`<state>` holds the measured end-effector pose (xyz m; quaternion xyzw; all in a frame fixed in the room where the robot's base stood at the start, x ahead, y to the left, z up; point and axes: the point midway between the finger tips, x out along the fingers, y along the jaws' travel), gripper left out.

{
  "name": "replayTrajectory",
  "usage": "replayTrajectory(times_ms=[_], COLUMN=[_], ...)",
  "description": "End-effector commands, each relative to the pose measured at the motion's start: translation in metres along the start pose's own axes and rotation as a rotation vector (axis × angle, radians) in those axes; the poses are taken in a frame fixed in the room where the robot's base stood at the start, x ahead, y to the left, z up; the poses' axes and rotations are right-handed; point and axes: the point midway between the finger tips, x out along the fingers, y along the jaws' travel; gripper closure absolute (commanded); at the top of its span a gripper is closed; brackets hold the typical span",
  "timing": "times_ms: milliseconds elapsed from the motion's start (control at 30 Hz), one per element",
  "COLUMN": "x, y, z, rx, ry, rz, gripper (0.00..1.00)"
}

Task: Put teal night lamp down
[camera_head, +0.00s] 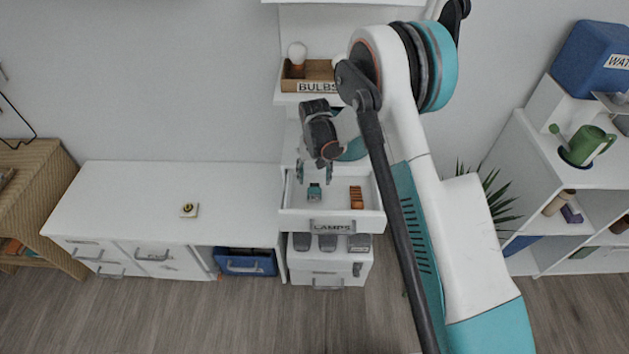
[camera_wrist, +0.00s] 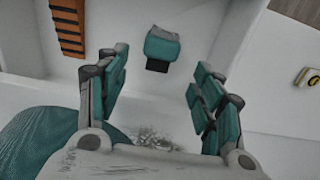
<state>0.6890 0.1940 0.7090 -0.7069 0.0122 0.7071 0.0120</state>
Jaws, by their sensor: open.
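The teal night lamp (camera_head: 314,192) rests in the open white drawer labelled LAMPS (camera_head: 296,221), toward its left side. In the wrist view the lamp (camera_wrist: 162,48) lies on the drawer floor, beyond my fingertips and apart from them. My gripper (camera_head: 314,172) is above the drawer, over the lamp. In the wrist view my gripper (camera_wrist: 155,90) has its teal fingers spread wide with nothing between them.
An orange-brown slatted block (camera_head: 356,197) sits in the same drawer, to the right of the lamp. A BULBS box (camera_head: 318,77) stands on the shelf above. The white desk top (camera_head: 130,195) at left is mostly clear, with a small item (camera_head: 189,210) on it.

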Motion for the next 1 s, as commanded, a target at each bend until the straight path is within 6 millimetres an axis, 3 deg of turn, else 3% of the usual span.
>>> replayTrajectory(times_ms=[100,300,1000], x=[-0.025,-0.044,-0.048], y=[0.000,0.000,0.000], z=[0.000,0.000,0.000], rx=[0.000,0.000,0.000], ry=[0.000,0.000,0.000], rz=[0.000,0.000,0.000], gripper=[0.39,0.39,0.39])
